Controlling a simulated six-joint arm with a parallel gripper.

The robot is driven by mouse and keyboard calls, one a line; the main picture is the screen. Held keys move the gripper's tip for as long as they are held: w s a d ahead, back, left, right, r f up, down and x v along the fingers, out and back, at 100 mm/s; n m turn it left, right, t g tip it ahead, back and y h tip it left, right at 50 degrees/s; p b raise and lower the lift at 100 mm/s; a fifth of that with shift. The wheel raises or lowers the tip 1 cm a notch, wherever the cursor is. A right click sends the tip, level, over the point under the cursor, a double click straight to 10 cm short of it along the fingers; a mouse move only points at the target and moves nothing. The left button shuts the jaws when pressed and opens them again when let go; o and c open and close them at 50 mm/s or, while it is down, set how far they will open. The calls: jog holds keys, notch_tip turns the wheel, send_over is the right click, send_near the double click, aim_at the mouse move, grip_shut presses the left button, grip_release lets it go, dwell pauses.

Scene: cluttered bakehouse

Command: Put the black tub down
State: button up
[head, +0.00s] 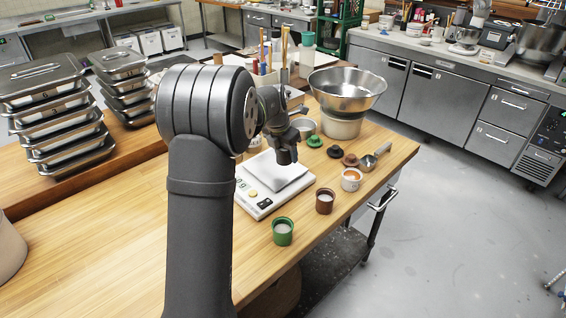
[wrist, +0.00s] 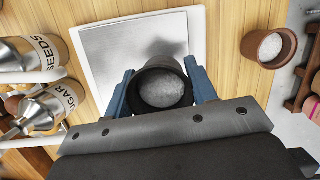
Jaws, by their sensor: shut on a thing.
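My gripper (head: 289,133) is shut on the black tub, its blue fingers (wrist: 161,84) on either side. The black tub (wrist: 160,64) is round and open-topped, with pale grey-white contents; in the head view it is a dark shape (head: 287,156) under the gripper. It is over the steel plate (wrist: 118,45) of a white scale (head: 262,206). I cannot tell whether its base touches the plate.
A green lid (head: 316,141), dark lid (head: 333,152), brown lid (head: 350,160) and metal scoop (head: 376,158) lie behind the tubs. A steel bowl (head: 346,88) stands farther back. Jars marked SEEDS (wrist: 28,58) and SUGAR (wrist: 45,112) are at left. The front-left worktop (head: 95,235) is clear.

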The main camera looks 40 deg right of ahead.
aim_at(283, 162)
jog(key=shift+w+f, duration=0.4)
jog(key=shift+w, duration=0.05)
jog(key=shift+f, duration=1.85)
jog(key=shift+f, duration=0.15)
jog(key=o, duration=1)
jog(key=v, duration=1.2)
